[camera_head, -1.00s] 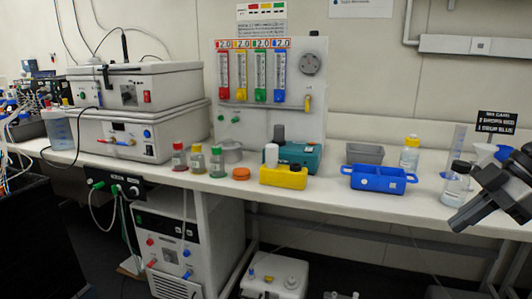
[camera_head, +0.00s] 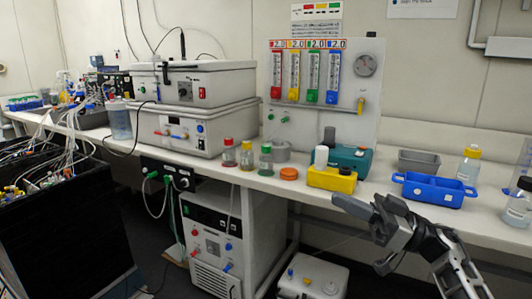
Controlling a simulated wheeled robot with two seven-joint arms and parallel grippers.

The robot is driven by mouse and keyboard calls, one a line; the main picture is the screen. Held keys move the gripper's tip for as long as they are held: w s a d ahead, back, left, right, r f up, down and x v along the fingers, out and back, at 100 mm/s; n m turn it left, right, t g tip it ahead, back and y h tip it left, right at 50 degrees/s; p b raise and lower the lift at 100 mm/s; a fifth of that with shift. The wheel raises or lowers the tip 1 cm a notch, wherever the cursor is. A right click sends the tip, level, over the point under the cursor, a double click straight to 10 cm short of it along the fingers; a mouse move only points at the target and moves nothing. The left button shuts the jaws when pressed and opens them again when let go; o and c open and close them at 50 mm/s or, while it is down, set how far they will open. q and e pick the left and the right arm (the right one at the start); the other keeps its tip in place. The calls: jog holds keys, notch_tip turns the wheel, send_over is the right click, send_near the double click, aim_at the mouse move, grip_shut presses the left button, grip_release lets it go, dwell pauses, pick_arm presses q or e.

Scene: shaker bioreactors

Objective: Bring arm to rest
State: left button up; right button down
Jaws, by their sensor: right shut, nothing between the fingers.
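My right gripper (camera_head: 358,204) is in the lower right of the head view, in front of the bench's front edge. Its fingers are shut and hold nothing. It points left, and its arm (camera_head: 450,262) comes in from the lower right corner. It appears below the blue tray (camera_head: 433,190) and the yellow block (camera_head: 331,179) in the picture. My left gripper is not in view.
The white bench (camera_head: 385,186) carries stacked shaker units (camera_head: 196,128), small capped bottles (camera_head: 246,155), an orange lid (camera_head: 289,174) and a flowmeter panel (camera_head: 325,90). A black cart (camera_head: 75,235) with tubing stands at left. A white container (camera_head: 313,277) is on the floor.

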jog(key=w+d+r+m+t+h, duration=0.2)
jog(key=w+d+m+t+h, duration=1.1)
jog(key=t+h, duration=0.4)
jog(key=w+d+f+g+h, duration=0.2)
jog(key=d+f+g+h, duration=0.45)
jog(key=f, duration=0.55)
jog(key=s+a+f+n+g+y, duration=0.1)
jog(key=s+a+f+y, duration=0.1)
jog(key=s+a+f, duration=0.55)
jog(key=s+a+f+n+g+y, duration=0.1)
jog(key=s+a+f, duration=0.3)
jog(key=s+f, duration=0.6)
jog(key=s+a+f+g+y, duration=0.1)
jog(key=s+a+f, duration=0.2)
jog(key=s, duration=0.7)
jog(key=s+a+f+m+g+y, duration=0.1)
jog(key=s+a, duration=0.4)
jog(key=s, duration=0.6)
notch_tip(320, 180, down, 2)
jog(key=shift+a+f+g, duration=0.1)
jog(key=shift+a+g, duration=0.1)
jog(key=shift+g, duration=0.35)
